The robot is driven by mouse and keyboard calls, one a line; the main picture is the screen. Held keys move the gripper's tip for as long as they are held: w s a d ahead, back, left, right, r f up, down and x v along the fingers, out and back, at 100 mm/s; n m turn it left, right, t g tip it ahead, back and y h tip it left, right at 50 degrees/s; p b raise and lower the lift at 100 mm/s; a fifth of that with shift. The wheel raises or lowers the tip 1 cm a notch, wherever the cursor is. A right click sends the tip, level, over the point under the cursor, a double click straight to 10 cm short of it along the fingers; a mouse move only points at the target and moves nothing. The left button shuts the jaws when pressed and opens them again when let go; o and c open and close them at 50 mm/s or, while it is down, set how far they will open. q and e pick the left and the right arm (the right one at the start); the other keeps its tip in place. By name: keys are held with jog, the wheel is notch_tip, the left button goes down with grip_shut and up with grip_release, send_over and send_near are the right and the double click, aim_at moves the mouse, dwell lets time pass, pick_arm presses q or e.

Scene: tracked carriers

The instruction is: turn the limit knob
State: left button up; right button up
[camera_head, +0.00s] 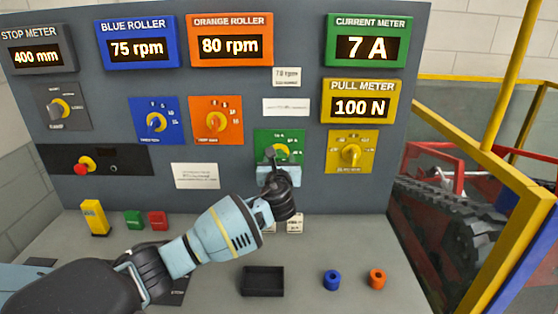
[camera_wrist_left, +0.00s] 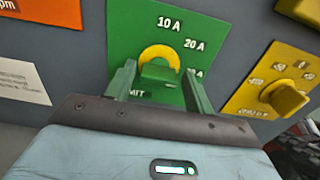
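The limit knob (camera_wrist_left: 160,56) is on a green plate (camera_wrist_left: 205,28) marked 10 A and 20 A; part of its label is hidden. Its yellow rim shows, with a green block in front of its lower part. In the head view the knob (camera_head: 280,151) is partly covered by my left arm. My left gripper (camera_wrist_left: 158,80) faces the plate, with one finger on each side of the knob. Gaps show between fingers and knob, so it looks open. Whether the fingertips touch the plate is unclear. The current meter (camera_head: 366,46) reads 7 A. My right gripper is not in view.
A yellow pull knob (camera_head: 351,153) is right of the green plate, and an orange roller knob (camera_head: 217,121) is left. A yellow rail (camera_head: 490,160) stands at right.

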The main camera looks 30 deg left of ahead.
pick_arm(q)
jog(key=c, duration=0.7)
jog(key=shift+n, duration=0.3)
jog(key=n, duration=0.3)
jog(key=shift+f+n, duration=0.1)
jog(key=shift+n, duration=0.3)
jog(key=n, duration=0.4)
jog(key=shift+s+a, duration=0.1)
jog(key=shift+a, duration=0.05)
jog(key=n, duration=0.5)
jog(key=shift+f, duration=0.1)
jog(key=shift+n, duration=2.2)
